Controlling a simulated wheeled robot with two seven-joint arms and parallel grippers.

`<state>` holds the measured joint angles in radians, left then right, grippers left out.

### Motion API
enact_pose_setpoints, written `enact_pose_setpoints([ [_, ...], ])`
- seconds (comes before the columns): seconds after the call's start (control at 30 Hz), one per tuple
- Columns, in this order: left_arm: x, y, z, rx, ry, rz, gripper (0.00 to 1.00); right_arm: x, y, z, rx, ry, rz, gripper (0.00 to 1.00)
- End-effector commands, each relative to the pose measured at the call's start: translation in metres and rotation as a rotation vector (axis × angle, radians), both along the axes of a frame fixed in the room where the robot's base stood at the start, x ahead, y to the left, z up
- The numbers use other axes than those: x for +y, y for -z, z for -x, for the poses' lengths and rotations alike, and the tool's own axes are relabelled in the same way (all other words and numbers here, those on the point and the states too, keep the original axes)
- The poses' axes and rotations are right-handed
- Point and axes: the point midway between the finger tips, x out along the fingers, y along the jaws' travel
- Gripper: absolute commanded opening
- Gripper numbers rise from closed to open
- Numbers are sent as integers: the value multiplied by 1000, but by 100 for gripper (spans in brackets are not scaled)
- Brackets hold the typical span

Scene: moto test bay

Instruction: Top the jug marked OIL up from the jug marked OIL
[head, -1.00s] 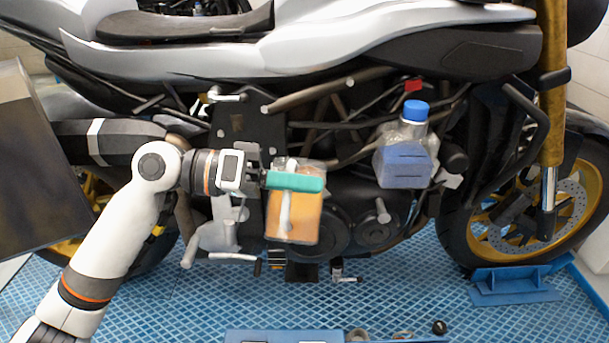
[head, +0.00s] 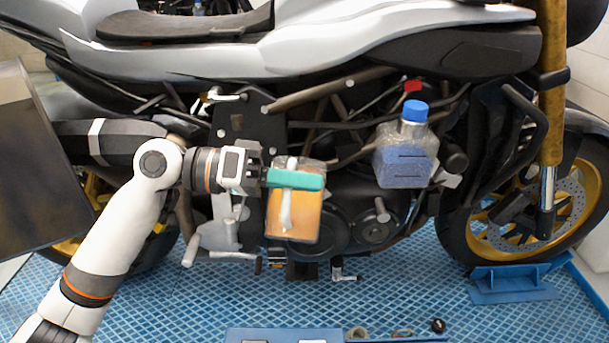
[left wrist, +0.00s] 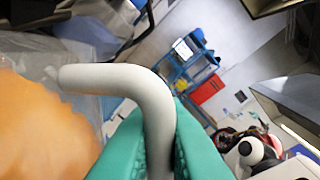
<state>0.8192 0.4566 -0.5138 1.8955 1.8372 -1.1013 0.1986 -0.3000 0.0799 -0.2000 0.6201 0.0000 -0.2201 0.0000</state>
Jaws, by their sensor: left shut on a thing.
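A clear jug (head: 300,215) with amber liquid hangs in front of the motorcycle's engine in the head view. My left gripper (head: 297,180), with teal fingers, is shut on its pale handle, and the jug is off the floor, roughly upright. In the left wrist view the teal fingers (left wrist: 160,140) close around the curved white handle (left wrist: 115,78), with the amber liquid (left wrist: 45,125) at the left. I can read no OIL mark, and I cannot make out a second oil jug. My right gripper is not in view.
A clear bottle with blue liquid (head: 405,165) and a blue cap sits at the motorcycle's (head: 390,45) right side. A blue wheel chock (head: 510,284) stands by the front wheel. A blue tray edge (head: 283,335) and small parts lie at the bottom. The blue grid floor (head: 420,275) is mostly clear.

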Motion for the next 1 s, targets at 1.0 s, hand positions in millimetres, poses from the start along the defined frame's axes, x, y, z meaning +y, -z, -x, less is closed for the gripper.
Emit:
enact_pose_setpoints([
  [1.0, 0, -5, -2, 22, 1, -1, 0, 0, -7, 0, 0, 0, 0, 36],
])
